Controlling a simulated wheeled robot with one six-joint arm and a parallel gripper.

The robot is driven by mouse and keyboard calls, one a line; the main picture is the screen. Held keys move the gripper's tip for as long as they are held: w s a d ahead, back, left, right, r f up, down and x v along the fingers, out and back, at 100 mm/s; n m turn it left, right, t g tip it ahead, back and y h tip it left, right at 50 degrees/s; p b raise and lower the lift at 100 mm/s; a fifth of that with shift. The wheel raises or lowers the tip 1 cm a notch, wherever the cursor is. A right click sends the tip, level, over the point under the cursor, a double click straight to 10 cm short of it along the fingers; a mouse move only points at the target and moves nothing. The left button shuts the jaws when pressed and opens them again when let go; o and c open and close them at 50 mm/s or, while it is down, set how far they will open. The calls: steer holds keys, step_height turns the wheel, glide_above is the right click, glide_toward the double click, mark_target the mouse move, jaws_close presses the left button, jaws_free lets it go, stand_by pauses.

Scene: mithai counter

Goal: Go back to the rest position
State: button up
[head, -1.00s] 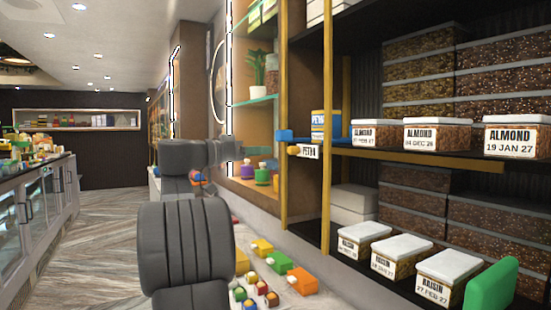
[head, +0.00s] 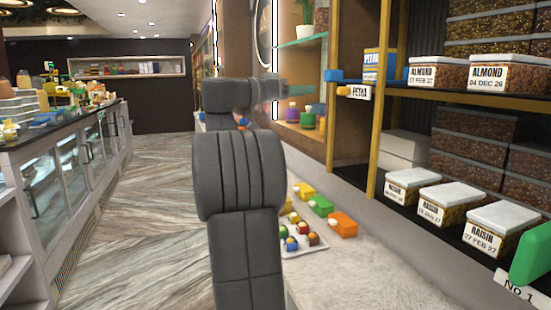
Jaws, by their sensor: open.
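My arm shows as dark grey links (head: 240,175) rising through the middle of the head view. Its upper part (head: 235,95) is turned to the right, towards the wall shelves. My gripper cannot be made out; no fingers or jaws show, and the arm's own links may hide them. Nothing held can be seen.
Shelving at right holds ALMOND boxes (head: 437,75), RAISIN boxes (head: 492,222) and a green object (head: 533,255). Coloured blocks (head: 319,205) lie on a pale ledge close right of my arm. A glass counter (head: 60,165) runs along the left. The wooden floor (head: 140,230) between is clear.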

mark_target(338, 91)
steer(key=p+x, duration=0.2)
steer(key=x, duration=0.9)
steer(key=shift+s+p, duration=0.15)
steer(key=shift+p, duration=0.25)
steer(key=shift+s, duration=0.1)
